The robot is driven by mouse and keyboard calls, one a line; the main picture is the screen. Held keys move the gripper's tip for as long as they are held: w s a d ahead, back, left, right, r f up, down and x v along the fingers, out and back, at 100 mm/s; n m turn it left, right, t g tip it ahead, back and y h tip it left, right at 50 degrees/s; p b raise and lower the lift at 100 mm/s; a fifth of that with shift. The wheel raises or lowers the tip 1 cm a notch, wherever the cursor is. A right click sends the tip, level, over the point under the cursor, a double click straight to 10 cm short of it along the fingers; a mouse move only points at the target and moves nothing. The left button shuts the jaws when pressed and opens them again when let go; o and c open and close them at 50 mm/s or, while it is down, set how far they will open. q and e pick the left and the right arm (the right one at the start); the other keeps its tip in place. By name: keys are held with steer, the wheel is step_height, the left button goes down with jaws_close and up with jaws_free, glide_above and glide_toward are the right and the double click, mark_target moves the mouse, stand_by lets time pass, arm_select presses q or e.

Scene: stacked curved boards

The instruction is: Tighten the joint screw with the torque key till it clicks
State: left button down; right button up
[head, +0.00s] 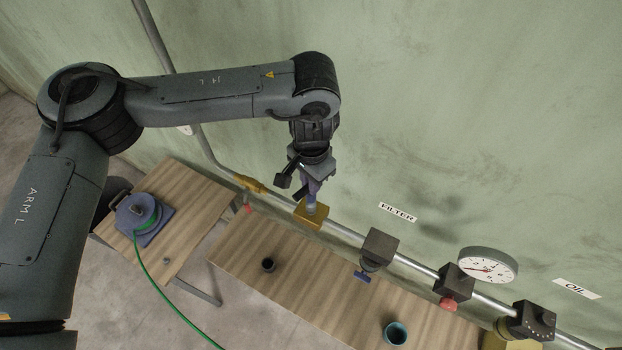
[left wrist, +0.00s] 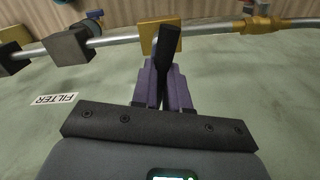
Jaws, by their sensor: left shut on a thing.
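My left gripper (head: 312,187) hangs at the pipe, with its fingers just above a yellow brass block (head: 310,214). In the left wrist view its purple fingers (left wrist: 164,88) are shut on a dark bar with a widening end, which looks like the torque key (left wrist: 170,44). The key overlaps the brass block (left wrist: 149,36) in that view, and I cannot tell whether they touch. The joint screw is not distinguishable; the key and fingers may hide it. My right gripper is not in view.
The pipe (head: 349,235) runs along the green wall with a dark filter block (head: 379,247), a round gauge (head: 488,265) and a red knob (head: 448,303).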

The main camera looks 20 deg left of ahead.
arm_select(q)
steer(key=shift+f+b, duration=0.35)
steer(key=shift+f, duration=0.5)
steer(key=c, duration=1.6)
jaws_free()
steer(key=shift+c, duration=0.2)
jaws_close()
